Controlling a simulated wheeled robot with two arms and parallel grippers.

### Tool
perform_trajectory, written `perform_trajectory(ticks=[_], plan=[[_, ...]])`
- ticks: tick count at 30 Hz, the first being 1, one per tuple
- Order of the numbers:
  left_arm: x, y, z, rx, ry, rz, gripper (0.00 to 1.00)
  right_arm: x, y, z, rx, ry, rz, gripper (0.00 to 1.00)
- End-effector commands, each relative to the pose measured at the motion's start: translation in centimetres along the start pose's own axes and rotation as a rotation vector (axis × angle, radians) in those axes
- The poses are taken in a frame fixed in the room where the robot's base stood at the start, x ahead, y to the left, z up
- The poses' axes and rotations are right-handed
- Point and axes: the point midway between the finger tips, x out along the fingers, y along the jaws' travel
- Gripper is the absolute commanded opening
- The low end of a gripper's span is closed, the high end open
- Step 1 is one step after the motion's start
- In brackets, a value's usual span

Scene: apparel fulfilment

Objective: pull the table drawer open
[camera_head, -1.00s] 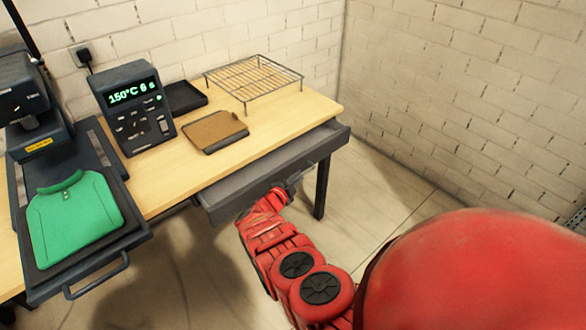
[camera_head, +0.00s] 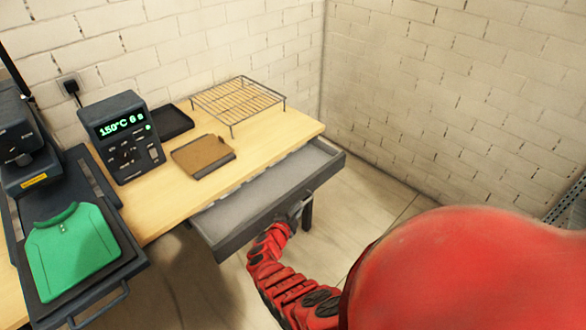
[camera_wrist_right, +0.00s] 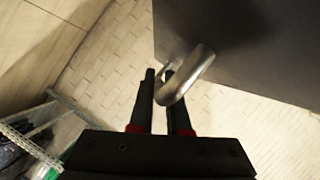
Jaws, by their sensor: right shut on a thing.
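The grey table drawer (camera_head: 256,192) stands partly out from under the wooden table top (camera_head: 180,190), and its shallow inside shows. My right gripper (camera_head: 297,208) is at the drawer front, toward its right part. In the right wrist view my right gripper (camera_wrist_right: 165,92) is shut on the metal drawer handle (camera_wrist_right: 188,75), which stands out from the dark drawer front (camera_wrist_right: 245,45). The rear of the drawer is hidden under the table top. My left gripper is not in view.
A heat press with a green shirt (camera_head: 72,250) on its lower plate is at the left. A control box (camera_head: 122,138), a black tray (camera_head: 168,122), a brown board (camera_head: 203,156) and a wire rack (camera_head: 238,100) stand on the table. Brick walls close the back and right.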

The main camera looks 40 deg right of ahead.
Motion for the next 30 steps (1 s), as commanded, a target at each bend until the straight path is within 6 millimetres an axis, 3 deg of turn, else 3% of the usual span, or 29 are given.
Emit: perform_trajectory(ticks=[8, 15, 24, 30], plan=[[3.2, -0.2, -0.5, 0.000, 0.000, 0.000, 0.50, -1.3, 1.7, -2.9, -0.005, 0.000, 0.005, 0.00], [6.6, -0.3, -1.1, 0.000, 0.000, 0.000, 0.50, -3.3, 5.2, -7.5, -0.005, 0.000, 0.007, 0.00], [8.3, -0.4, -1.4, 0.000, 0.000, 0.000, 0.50, -5.0, 8.6, -11.7, -0.002, 0.000, 0.004, 0.00], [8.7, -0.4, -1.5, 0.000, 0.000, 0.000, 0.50, -5.5, 9.6, -13.1, 0.000, 0.001, 0.001, 0.00]])
